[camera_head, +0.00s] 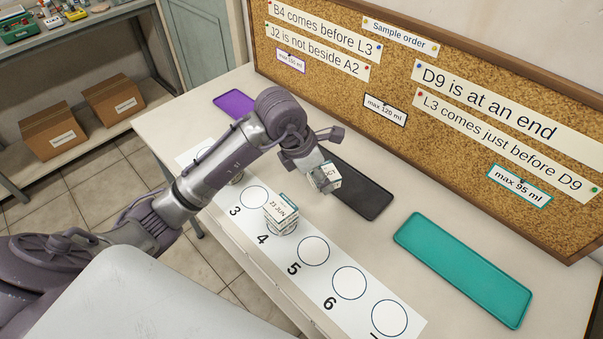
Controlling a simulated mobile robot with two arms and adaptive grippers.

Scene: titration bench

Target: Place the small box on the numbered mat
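The numbered mat (337,312) is a long white strip along the front of the bench, with printed circles; 3 to 6 read clearly. My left gripper (322,168) is over the bench, behind circles 3 and 4, near the black tray. It appears shut on a small white box (331,175) with dark lettering, partly covered by the fingers. Another small item, labelled 23 JUN (281,209), stands on circle 4. Circles 3, 5 and 6 look empty. My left arm hides the low-numbered end of the mat. My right gripper is not in view.
A purple tray (229,103), a black tray (372,202) and a teal tray (440,250) lie along the back of the bench. A cork board (395,65) with pinned notes stands behind them. Cardboard boxes (50,131) sit on a shelf at left.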

